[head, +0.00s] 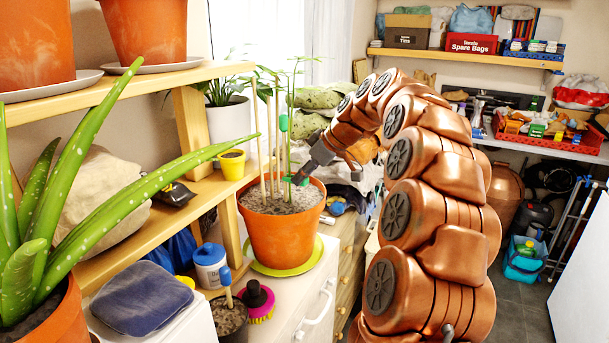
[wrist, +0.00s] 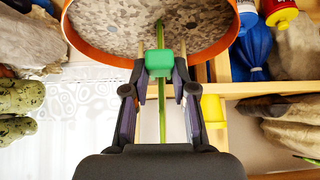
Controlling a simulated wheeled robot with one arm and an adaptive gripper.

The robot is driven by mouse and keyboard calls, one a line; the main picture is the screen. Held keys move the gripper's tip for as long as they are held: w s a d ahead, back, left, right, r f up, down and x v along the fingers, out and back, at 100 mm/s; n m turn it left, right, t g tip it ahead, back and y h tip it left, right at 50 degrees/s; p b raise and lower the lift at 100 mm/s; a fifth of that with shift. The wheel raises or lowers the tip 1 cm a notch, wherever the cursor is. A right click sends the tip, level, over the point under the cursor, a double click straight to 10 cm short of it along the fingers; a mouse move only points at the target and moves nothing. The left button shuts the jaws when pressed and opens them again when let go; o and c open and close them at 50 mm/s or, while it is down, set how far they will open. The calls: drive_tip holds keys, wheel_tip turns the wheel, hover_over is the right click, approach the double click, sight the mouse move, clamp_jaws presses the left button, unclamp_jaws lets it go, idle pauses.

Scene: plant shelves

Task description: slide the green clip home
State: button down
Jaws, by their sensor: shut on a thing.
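My gripper (head: 302,173) reaches over the rim of an orange pot (head: 285,240) from the right. In the wrist view my gripper (wrist: 159,78) is shut on the green clip (wrist: 159,64), with a finger on each side of it. In the head view the clip (head: 299,179) is small, low by the stem just above the soil (head: 283,199). The thin green stem (wrist: 162,115) runs lengthwise between my fingers, and the clip overlaps it. I cannot tell whether the stem sits inside the clip. Pale stakes (head: 269,150) stand in the soil, and a teal clip (head: 283,123) sits higher up.
The pot stands on a yellow-green saucer (head: 284,268) on a white cabinet. A wooden shelf (head: 170,215) with a yellow pot (head: 232,165) is to the left. A long spotted aloe leaf (head: 165,182) reaches towards the stakes. A pink brush (head: 258,300) stands in front.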

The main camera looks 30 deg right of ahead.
drive_tip(key=shift+w+a, duration=0.3)
drive_tip(key=shift+w, duration=0.15)
drive_tip(key=c, duration=0.8)
unclamp_jaws()
drive_tip(key=shift+c, duration=0.2)
drive_tip(key=shift+r, duration=0.1)
drive_tip(key=v, duration=1.2)
